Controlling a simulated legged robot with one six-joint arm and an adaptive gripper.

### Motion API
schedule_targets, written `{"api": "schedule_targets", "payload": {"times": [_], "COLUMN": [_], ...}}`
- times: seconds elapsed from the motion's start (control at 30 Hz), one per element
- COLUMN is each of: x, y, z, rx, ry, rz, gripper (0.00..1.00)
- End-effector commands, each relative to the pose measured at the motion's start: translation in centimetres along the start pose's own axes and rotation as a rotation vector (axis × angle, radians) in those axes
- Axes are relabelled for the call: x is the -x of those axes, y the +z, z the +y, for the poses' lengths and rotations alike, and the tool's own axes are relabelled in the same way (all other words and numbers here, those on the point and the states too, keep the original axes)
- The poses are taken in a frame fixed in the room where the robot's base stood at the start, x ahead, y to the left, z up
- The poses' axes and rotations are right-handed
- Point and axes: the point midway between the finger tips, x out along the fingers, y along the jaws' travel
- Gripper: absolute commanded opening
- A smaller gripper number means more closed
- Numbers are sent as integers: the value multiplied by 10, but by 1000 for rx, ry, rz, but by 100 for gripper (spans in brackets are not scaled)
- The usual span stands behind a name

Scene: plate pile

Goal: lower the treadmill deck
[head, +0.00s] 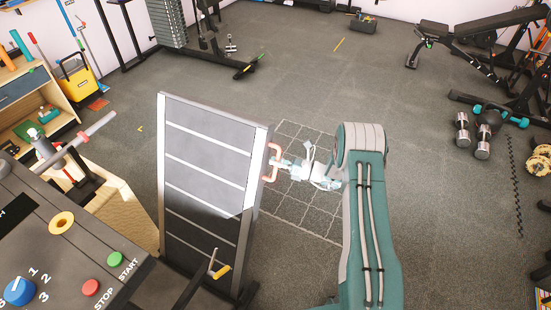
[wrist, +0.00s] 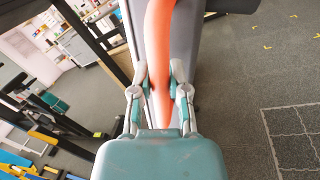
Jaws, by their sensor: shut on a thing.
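The treadmill deck (head: 205,165) stands raised and nearly upright in the head view, a grey slab with pale cross lines. An orange handle (head: 273,163) sticks out from its right edge. My gripper (head: 285,164) reaches the handle from the right and is shut on it. In the wrist view the orange handle (wrist: 160,70) runs between the two fingers of my gripper (wrist: 160,88), with the grey deck edge (wrist: 185,40) behind it. The fingertips are small and partly hidden in the head view.
The treadmill console (head: 70,245) with its blue knob and buttons is at lower left. A yellow-handled lever (head: 220,270) is near the deck's foot. A white grid (head: 310,210) marks clear floor right of the deck. Dumbbells (head: 482,140) lie far right.

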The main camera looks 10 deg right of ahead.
Motion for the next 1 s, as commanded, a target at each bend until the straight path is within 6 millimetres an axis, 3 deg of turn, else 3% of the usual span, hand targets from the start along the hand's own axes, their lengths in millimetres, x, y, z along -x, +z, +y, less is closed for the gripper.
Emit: {"api": "schedule_targets", "payload": {"times": [0.37,0.4,0.47,1.0], "x": [4,4,5,2], "y": [2,2,2,0], "z": [-2,-2,-2,-1], "rx": [-4,-4,-5,-5], "ry": [-3,-3,-2,-1], "rz": [-10,-10,-11,-6], "gripper": [0,34,57,57]}}
